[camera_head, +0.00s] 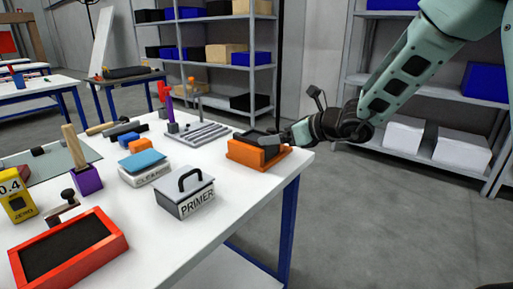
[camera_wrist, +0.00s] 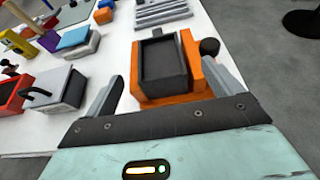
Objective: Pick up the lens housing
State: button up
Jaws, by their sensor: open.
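A dark grey, open-topped rectangular housing (camera_wrist: 163,63), which looks like the lens housing, sits in an orange holder (camera_wrist: 192,52) with a black knob on its right side. In the head view the orange holder (camera_head: 247,154) stands near the right end of the white table, with the dark housing (camera_head: 252,136) showing at its top. My gripper (camera_wrist: 165,84) is open, with one finger to the left of the holder and the other over its right side. In the head view my gripper (camera_head: 284,143) is at the holder's right side and partly hides it. Contact cannot be told.
A grey PRIMER box (camera_head: 187,192) with a handle stands to the left on the white table (camera_head: 235,206). A red tray (camera_head: 68,248), a CLEANER box (camera_head: 145,168) and a grey slotted rack (camera_head: 196,133) are also on it. Open floor lies right of the table.

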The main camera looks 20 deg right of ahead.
aim_at(251, 136)
jog(key=shift+r+x, duration=0.2)
jog(key=shift+x, duration=2.85)
jog(key=c, duration=1.2)
